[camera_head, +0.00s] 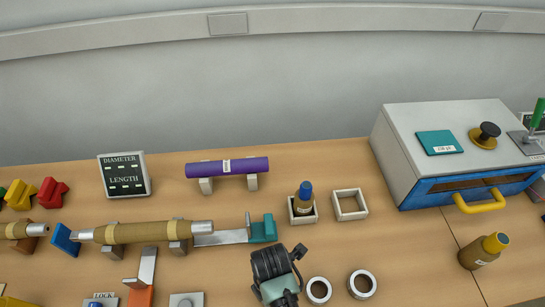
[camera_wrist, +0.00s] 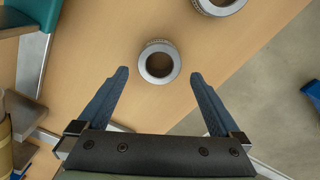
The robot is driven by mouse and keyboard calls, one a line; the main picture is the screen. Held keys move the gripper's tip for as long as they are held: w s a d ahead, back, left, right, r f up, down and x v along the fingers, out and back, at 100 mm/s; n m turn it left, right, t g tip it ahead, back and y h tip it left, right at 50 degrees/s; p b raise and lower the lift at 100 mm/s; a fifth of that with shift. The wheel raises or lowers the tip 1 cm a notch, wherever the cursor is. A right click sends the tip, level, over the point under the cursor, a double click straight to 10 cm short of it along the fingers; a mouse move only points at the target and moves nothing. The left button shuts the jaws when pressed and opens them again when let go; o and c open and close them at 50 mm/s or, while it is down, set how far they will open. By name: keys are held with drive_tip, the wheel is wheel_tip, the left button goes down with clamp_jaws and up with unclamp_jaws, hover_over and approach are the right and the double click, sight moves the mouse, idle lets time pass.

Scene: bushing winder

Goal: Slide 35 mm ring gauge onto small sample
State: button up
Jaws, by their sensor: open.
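Two grey ring gauges lie flat at the front of the bench in the head view, a left one (camera_head: 318,290) and a right one (camera_head: 362,284). No size mark is legible. In the wrist view one ring gauge (camera_wrist: 160,62) appears between the fingertips of my open, empty gripper (camera_wrist: 160,73), with a gap on both sides; a second ring (camera_wrist: 220,4) is cut off at the top. A tan sample with metal ends (camera_head: 150,232) lies on grey supports; another tan sample (camera_head: 14,231) is cut off at the left. I cannot tell which is the small sample.
A teal-ended metal gauge (camera_head: 262,230) lies right of the middle sample. Behind are a purple cylinder (camera_head: 227,167) on supports, a bottle (camera_head: 304,200) in a square holder, an empty square holder (camera_head: 349,204) and a display (camera_head: 124,175). A grey-blue machine (camera_head: 440,140) stands at right.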

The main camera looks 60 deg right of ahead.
drive_tip(key=shift+d+f+p, duration=0.15)
drive_tip(key=shift+f+p, duration=0.15)
drive_tip(key=shift+f, duration=1.85)
drive_tip(key=shift+c, duration=0.2)
drive_tip(key=c, duration=1.4)
drive_tip(key=shift+o, duration=0.2)
drive_tip(key=shift+r, duration=0.1)
